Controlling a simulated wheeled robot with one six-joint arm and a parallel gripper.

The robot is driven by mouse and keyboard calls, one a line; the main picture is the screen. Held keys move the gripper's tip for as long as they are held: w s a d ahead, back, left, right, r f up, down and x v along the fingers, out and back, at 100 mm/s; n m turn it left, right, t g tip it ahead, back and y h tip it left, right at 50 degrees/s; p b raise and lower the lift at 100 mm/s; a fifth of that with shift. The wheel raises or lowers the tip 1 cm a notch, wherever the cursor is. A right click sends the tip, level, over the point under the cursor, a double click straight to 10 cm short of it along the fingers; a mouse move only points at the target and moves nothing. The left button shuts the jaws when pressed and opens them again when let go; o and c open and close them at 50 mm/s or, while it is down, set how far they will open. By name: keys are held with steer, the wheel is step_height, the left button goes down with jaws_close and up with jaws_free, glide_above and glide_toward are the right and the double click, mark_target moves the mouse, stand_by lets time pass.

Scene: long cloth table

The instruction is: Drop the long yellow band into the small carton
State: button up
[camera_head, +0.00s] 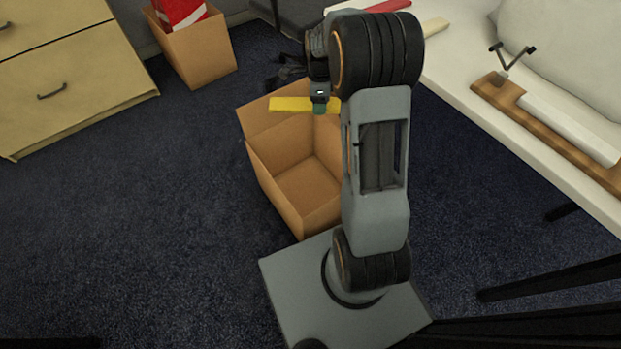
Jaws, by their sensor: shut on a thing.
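A long yellow band (290,104) is held level in my gripper (319,105). The gripper is shut on it, with part of the band sticking out to the left; its right end is partly hidden by my arm. In the picture the band overlaps the far rim of an open brown carton (272,182) on the floor and appears above it. The visible inside of this carton is empty, and my arm hides its right side. Another brown carton (205,62) stands farther back on the left, holding a red and white thing. I cannot tell which carton is called small.
A long white table (462,85) runs along the right, with a wooden board (545,130), a red strip (388,6) and a pale pillow-like thing (575,45) on it. A drawer cabinet (70,70) stands at the far left. The dark carpet between is clear.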

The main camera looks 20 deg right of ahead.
step_height(320, 180, down, 6)
steer(key=b, duration=0.4)
steer(key=shift+b, duration=0.4)
steer(key=shift+r, duration=0.1)
steer(key=o, duration=1)
step_height(320, 180, up, 14)
steer(key=p, duration=0.5)
steer(key=shift+p, duration=0.35)
